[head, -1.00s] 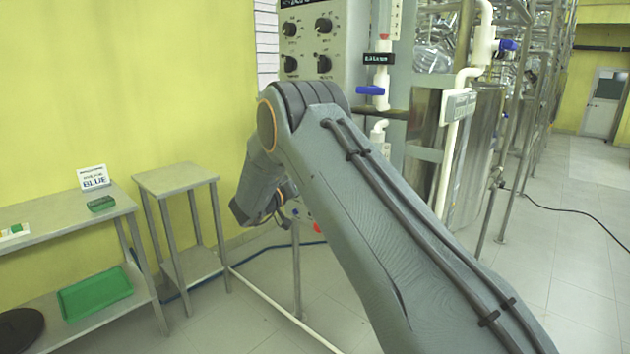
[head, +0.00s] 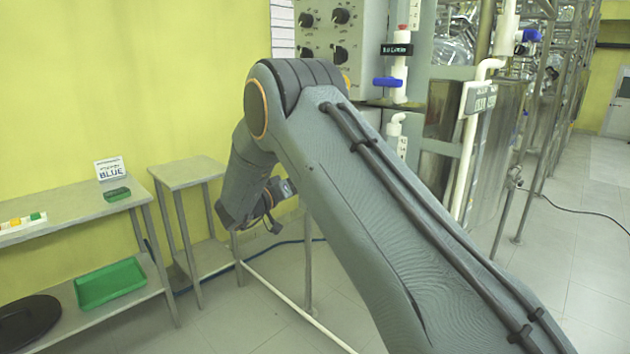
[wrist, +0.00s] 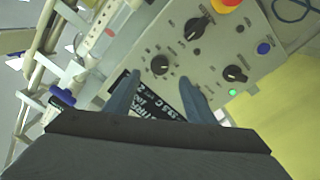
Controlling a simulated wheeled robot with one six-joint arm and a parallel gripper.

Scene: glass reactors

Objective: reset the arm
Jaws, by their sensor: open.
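My arm (head: 375,215) reaches up and forward in the head view, bends at the elbow and folds down on the far side. Its wrist end hangs at the left of the elbow, and the fingers are hidden there. In the wrist view my gripper (wrist: 158,97) shows two grey fingers spread apart with nothing held between them. Beyond the fingers is the grey control panel (wrist: 215,62) with several black knobs, and a black label with white writing (wrist: 160,100) shows between the fingers.
A small metal table (head: 188,172) stands left of my arm. White pipes with a blue valve (head: 389,83) stand behind the elbow. Floor is open at right.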

